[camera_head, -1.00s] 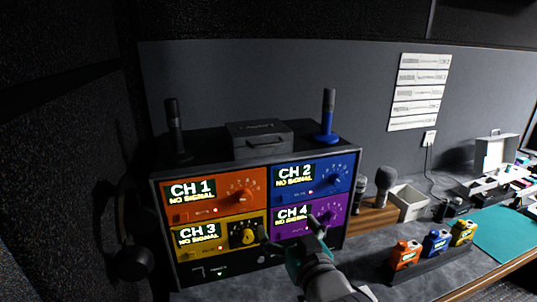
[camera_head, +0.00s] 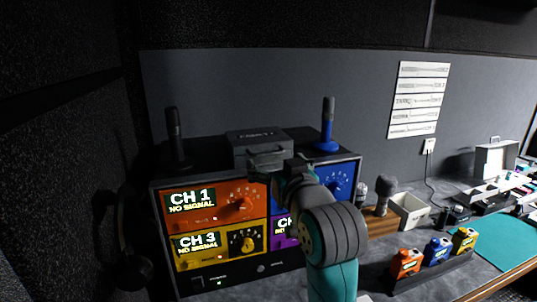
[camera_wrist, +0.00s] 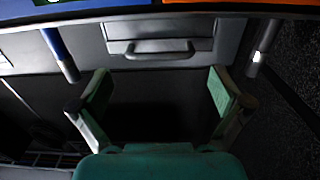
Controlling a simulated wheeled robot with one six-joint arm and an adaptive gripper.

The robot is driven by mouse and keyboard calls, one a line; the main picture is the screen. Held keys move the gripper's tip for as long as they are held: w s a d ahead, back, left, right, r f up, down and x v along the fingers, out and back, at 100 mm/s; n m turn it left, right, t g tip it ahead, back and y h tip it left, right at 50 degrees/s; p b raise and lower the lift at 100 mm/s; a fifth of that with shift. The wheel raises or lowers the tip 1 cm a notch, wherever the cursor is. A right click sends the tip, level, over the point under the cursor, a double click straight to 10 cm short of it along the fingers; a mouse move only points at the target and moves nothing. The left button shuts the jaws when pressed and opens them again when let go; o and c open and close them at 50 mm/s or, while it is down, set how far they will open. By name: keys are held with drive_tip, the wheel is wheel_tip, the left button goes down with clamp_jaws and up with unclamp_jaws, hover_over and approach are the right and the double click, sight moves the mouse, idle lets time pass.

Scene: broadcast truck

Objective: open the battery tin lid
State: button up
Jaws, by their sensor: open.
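The battery tin (camera_head: 258,137) appears to be the grey box on top of the channel rack, with faint lettering on its lid. Its lid looks closed. In the wrist view the tin (camera_wrist: 205,37) shows a bar handle (camera_wrist: 158,48) on its front face. My gripper (camera_wrist: 160,90) is open and empty, its two green-padded fingers spread apart on either side of the handle's line. A gap shows between the fingertips and the handle. In the head view my arm rises in front of the rack, hiding much of the gripper and part of the right channel panels.
The channel rack (camera_head: 260,259) stands below the tin. A black microphone (camera_head: 175,138) stands left of the tin and a blue microphone (camera_head: 328,122) right of it. A white bin (camera_head: 409,212) and colored batteries (camera_head: 437,250) are on the desk at right.

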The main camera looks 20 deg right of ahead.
sight(269, 154)
drive_tip(key=shift+w, duration=2.55)
drive_tip(key=c, duration=1.3)
